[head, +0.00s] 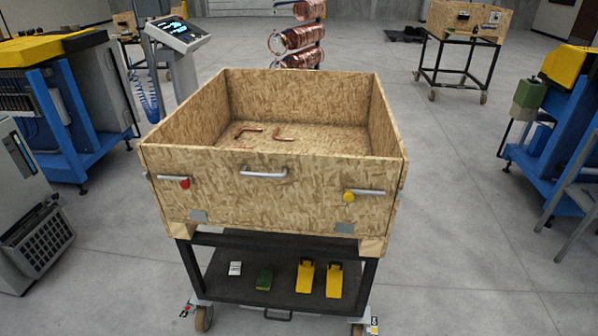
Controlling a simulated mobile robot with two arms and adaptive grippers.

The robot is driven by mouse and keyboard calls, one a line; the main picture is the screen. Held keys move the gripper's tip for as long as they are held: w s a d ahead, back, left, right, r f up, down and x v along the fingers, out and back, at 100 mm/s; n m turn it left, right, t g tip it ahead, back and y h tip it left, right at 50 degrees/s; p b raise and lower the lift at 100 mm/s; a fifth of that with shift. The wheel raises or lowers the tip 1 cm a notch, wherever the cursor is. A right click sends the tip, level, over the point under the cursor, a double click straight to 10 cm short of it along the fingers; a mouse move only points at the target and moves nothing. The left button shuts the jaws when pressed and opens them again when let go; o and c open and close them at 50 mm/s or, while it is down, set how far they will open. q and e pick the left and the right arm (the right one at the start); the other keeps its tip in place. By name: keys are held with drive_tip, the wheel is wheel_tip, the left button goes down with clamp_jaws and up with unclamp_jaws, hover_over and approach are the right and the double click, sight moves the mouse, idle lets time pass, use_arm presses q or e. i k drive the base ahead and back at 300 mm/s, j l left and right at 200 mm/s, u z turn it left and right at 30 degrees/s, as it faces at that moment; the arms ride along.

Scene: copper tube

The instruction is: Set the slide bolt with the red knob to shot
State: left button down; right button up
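The slide bolt with the red knob (184,183) is on the front face of the wooden crate (230,205), near its left corner. Its grey rod (168,178) lies level, with the knob at the rod's right end. The bolt is too small to tell whether its tip sits in a catch. Neither of my grippers is in the head view, and nothing touches the bolt.
A similar bolt with a yellow knob (349,197) is near the right corner. A grey handle (264,173) sits between them. The crate stands on a black wheeled cart (222,284) and holds bent copper tubes (284,137). Blue machines stand at both sides.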

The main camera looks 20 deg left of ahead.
sight(185, 184)
drive_tip(key=u, duration=1.4)
